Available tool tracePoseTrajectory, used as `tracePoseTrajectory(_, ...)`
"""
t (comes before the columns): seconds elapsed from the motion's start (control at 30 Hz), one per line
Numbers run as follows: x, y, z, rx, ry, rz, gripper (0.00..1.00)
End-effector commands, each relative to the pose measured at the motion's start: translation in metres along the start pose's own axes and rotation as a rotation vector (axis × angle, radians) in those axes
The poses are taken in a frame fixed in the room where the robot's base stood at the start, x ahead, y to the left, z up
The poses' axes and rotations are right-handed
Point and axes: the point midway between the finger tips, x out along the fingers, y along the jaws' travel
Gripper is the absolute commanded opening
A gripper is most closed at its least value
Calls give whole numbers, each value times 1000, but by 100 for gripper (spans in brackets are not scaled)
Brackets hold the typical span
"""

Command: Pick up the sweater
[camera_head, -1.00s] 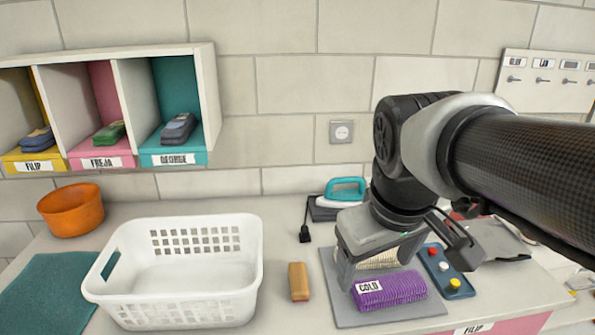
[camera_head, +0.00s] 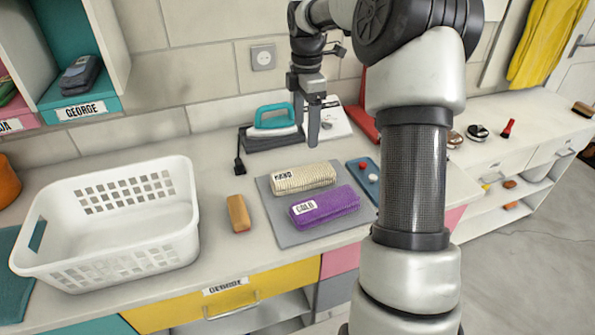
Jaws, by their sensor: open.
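I cannot tell for sure which thing is the sweater. A purple ribbed, folded bundle (camera_head: 327,208) with a white label reading "COLD" lies on a grey mat (camera_head: 284,234). A cream ribbed bundle (camera_head: 308,178), also labelled, lies just behind it on the same mat. A yellow cloth (camera_head: 545,42) hangs at the top right. My gripper (camera_head: 307,128) points down behind the mat, beside the iron, open and empty. Its fingers are seen nearly edge-on and it appears apart from both bundles. My arm crosses the right middle of the view.
A white laundry basket (camera_head: 118,239) stands left on the counter, with a wooden block (camera_head: 238,213) beside it. A teal-handled iron (camera_head: 272,122) stands behind the mat. A blue tray with buttons (camera_head: 365,180) is right of the bundles. Labelled cubbies (camera_head: 85,105) hang upper left.

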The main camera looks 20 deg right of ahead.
Motion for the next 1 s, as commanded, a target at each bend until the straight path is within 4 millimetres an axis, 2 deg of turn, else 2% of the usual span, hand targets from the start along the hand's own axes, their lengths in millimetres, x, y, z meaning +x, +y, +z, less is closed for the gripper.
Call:
tracePoseTrajectory(0.4,88,-1,0,0,1,-4,73)
tracePoseTrajectory(0.5,103,0,-1,0,1,-3,73)
tracePoseTrajectory(0.83,125,1,-1,0,0,-2,73)
tracePoseTrajectory(1.0,150,6,-2,1,2,-4,73)
